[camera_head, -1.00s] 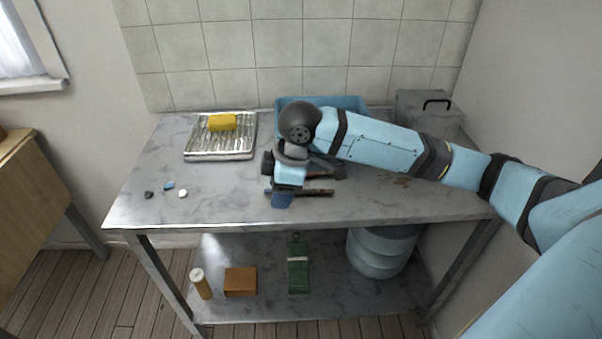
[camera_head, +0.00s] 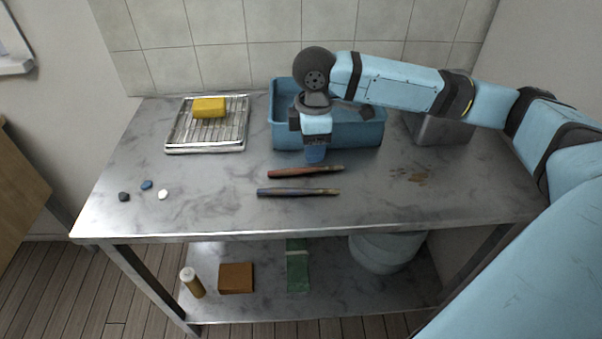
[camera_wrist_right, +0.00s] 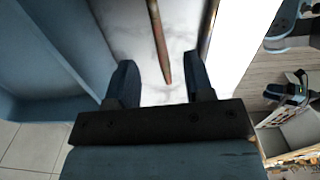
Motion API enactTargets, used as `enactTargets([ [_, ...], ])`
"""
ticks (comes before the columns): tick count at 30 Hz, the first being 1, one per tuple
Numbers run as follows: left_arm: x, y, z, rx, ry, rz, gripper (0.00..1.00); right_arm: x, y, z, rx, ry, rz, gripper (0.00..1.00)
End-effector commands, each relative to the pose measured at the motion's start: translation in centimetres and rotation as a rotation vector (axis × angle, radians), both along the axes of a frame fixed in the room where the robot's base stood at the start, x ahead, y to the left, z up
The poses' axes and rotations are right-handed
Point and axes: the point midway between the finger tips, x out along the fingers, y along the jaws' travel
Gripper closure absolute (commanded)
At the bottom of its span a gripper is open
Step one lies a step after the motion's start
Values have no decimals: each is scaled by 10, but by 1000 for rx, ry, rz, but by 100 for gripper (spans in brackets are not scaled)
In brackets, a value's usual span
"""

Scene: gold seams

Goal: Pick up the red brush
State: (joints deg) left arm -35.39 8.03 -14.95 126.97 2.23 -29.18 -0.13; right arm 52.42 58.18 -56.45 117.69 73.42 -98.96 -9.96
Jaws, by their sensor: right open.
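The red brush (camera_head: 305,171) lies on the metal table in front of the blue tub, its thin end to the right. A dark blue brush (camera_head: 298,192) lies nearly parallel, closer to the table's front edge. My right gripper (camera_head: 315,154) points down just behind the red brush, beside the tub's front wall. In the right wrist view, its open fingers (camera_wrist_right: 161,82) stand apart with nothing between the tips. The red brush (camera_wrist_right: 158,40) shows there ahead of the gap, its near end roughly in line with it. My left gripper is out of view.
The blue tub (camera_head: 283,130) stands close to the right gripper. A wire rack (camera_head: 206,140) with a yellow sponge (camera_head: 209,107) is at the back left. Several small stones (camera_head: 147,185) lie at the left. A grey metal box (camera_head: 440,131) is at the back right.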

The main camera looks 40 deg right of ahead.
Motion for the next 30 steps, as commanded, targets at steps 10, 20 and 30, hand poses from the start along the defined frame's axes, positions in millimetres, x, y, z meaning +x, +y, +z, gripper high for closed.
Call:
enactTargets([
  [10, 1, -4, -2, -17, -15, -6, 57, 0, -1, -29, -1, 0, -1, 52],
  [20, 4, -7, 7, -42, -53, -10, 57, 0, -2, -63, 0, 0, 1, 52],
  [30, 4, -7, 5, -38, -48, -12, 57, 0, -2, -62, 0, 0, 1, 98],
])
